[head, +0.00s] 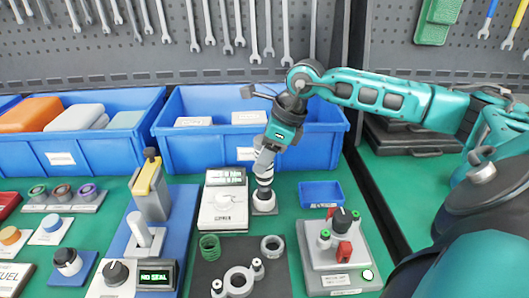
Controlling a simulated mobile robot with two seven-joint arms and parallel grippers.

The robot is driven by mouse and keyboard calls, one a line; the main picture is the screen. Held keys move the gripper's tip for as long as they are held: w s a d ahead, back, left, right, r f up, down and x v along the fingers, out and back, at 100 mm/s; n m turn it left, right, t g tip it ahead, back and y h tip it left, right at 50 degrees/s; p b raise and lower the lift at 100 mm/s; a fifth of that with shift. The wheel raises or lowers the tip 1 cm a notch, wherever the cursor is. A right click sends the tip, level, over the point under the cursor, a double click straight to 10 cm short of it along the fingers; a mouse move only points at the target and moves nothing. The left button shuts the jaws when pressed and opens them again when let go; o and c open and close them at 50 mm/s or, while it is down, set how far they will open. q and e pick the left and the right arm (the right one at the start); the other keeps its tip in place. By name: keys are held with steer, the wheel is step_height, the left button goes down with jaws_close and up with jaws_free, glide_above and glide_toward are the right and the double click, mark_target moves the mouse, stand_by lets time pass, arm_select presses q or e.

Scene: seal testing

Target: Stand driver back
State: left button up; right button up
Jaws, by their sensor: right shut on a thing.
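My right gripper (266,164) points down at the middle of the table. It is shut on a narrow dark-and-light upright thing, which I take to be the driver (264,180). The fingers cover its upper part. Its lower end is at a small grey stand (264,209) on the green table, and it looks nearly upright. I cannot tell whether it is fully seated in the stand or just above it. My left gripper is not in view.
A white dial device (223,211) stands close left of the stand. A small blue tray (320,195) and a grey fixture with red clamps (338,256) are to the right. A dark mat (212,268) lies in front. Blue bins (187,148) stand behind.

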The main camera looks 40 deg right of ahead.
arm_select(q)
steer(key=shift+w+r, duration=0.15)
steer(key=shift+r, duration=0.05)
arm_select(e)
steer(key=shift+r, duration=0.1)
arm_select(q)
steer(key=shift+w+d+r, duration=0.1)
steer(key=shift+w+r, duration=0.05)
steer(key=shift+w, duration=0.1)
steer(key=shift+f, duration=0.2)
arm_select(e)
steer(key=shift+f, duration=0.25)
steer(key=shift+f+b, duration=0.3)
steer(key=shift+b, duration=0.2)
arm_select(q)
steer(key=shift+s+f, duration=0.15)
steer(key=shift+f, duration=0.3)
arm_select(e)
steer(key=shift+f, duration=0.1)
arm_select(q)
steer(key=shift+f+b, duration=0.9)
arm_select(e)
steer(key=shift+f, duration=0.75)
steer(key=o, duration=1.2)
